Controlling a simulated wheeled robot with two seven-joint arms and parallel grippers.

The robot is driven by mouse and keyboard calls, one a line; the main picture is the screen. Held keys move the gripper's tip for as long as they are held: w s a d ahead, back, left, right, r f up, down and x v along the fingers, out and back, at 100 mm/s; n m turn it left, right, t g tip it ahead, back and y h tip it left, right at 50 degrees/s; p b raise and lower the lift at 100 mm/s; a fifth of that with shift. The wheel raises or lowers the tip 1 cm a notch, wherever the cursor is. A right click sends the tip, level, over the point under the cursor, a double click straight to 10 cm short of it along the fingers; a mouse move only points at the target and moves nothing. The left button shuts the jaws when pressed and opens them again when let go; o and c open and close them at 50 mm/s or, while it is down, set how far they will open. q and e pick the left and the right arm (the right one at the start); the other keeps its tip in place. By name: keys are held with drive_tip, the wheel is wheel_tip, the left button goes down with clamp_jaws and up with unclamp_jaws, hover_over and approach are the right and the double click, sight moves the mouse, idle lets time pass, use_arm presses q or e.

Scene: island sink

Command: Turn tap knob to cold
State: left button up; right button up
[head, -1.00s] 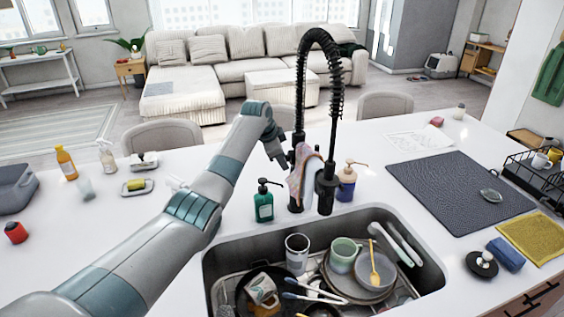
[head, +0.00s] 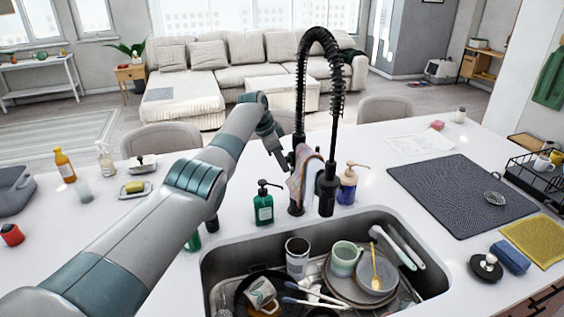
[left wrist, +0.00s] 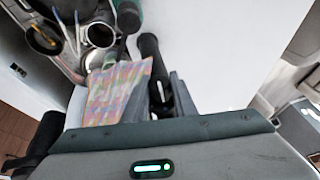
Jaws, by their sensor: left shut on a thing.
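The black tap (head: 327,185) with a coiled spring hose stands behind the sink. A striped cloth (head: 304,178) hangs on it, and shows in the left wrist view (left wrist: 115,92). My left gripper (head: 284,166) is at the left side of the tap's black post (head: 297,195), near the top. In the left wrist view the fingers (left wrist: 168,97) are closed around a slim black part, which looks like the tap knob (left wrist: 157,80). The fingers and the cloth hide much of the knob. My right gripper is in neither view.
The sink (head: 425,285) holds plates, a mug, a cup and utensils. A green soap bottle (head: 263,208) stands left of the tap, and a blue pump bottle (head: 347,187) right of it. A dark mat (head: 447,195) lies at right.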

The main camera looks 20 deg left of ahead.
use_arm(q)
drive_tip(key=shift+s+f, duration=0.15)
drive_tip(key=shift+f, duration=0.1)
drive_tip(key=o, duration=0.8)
drive_tip(key=shift+c, duration=0.2)
drive_tip(key=shift+r, duration=0.25)
drive_tip(key=b+v, duration=0.6)
drive_tip(key=v, duration=1.1)
drive_tip(key=shift+b, duration=0.3)
